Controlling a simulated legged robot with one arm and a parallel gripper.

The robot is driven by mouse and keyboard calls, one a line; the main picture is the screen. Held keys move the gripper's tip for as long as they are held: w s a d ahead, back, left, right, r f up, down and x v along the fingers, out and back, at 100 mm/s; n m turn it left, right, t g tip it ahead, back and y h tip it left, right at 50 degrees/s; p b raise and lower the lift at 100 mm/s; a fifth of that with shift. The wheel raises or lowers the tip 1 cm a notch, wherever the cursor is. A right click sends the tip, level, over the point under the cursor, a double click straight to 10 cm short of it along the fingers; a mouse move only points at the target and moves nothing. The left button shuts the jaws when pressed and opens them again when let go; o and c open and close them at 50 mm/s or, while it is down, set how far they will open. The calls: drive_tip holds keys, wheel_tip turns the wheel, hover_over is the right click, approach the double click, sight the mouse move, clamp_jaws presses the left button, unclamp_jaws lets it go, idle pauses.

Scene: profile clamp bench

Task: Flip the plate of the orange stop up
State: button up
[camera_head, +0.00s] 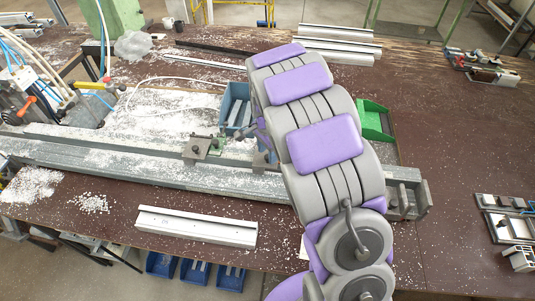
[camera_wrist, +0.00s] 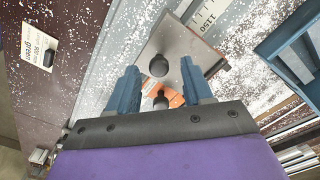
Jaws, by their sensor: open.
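In the wrist view a grey metal plate (camera_wrist: 186,42) with a dark round knob (camera_wrist: 158,66) shows its broad face to the camera. An orange part of the stop (camera_wrist: 176,100) shows just below the plate's near edge, with a second dark knob in front of it. My gripper (camera_wrist: 160,64) is open, its blue fingers apart on either side of the knob, with nothing held. I cannot tell whether the fingers touch the plate. In the head view my arm covers most of the gripper and the orange stop is not clearly seen.
Another grey stop (camera_head: 198,149) with a knob sits on the long rail (camera_head: 120,171), left of my arm. A blue bin (camera_head: 235,101) and a green bin (camera_head: 374,118) stand behind the rail. A pale profile (camera_head: 197,227) lies in front. White chips litter the bench.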

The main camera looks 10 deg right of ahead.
drive_tip(key=shift+f, duration=0.6)
clamp_jaws()
idle(0.3)
